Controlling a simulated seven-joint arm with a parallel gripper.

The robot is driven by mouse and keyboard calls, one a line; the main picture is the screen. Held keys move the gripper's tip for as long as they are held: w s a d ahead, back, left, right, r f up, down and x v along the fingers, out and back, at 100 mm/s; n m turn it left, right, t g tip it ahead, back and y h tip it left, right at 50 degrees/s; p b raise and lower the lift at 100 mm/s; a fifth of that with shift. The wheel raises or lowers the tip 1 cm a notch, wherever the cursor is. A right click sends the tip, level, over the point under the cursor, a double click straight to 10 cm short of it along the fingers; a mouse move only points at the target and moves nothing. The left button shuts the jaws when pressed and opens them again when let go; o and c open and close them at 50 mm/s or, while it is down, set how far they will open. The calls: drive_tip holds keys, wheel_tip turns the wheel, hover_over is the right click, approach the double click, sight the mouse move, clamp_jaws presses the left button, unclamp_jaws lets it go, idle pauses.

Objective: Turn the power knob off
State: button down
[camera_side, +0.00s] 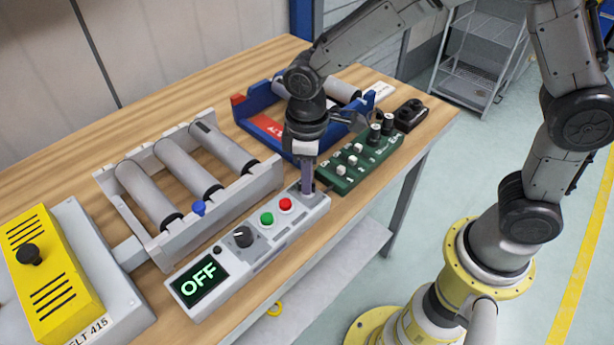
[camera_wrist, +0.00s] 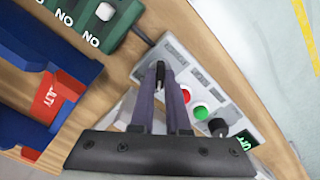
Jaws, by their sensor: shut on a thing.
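A grey control box (camera_side: 262,258) lies on the table's front edge, and its display (camera_side: 199,280) reads OFF in green. My gripper (camera_side: 307,188) points down at the box's far right end. In the wrist view, my gripper (camera_wrist: 161,82) is shut on a small dark knob (camera_wrist: 160,70), apparently the power knob. Its label is not readable, and the fingers hide it in the side view. A larger black knob (camera_side: 243,237) stands free near the display. A green button (camera_side: 267,219) and a red button (camera_side: 286,204) sit between the two knobs.
A roller conveyor (camera_side: 180,185) with a blue-topped peg lies behind the box. A green switch panel (camera_side: 358,160) is close to the gripper's right. A blue and red fixture (camera_side: 265,125) stands behind the gripper. A yellow-topped unit (camera_side: 50,275) is at left.

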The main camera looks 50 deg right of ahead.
drive_tip(key=shift+r+n, duration=0.1)
drive_tip(key=shift+n, duration=0.5)
drive_tip(key=c, duration=0.9)
unclamp_jaws()
wheel_tip(320, 180, up, 14)
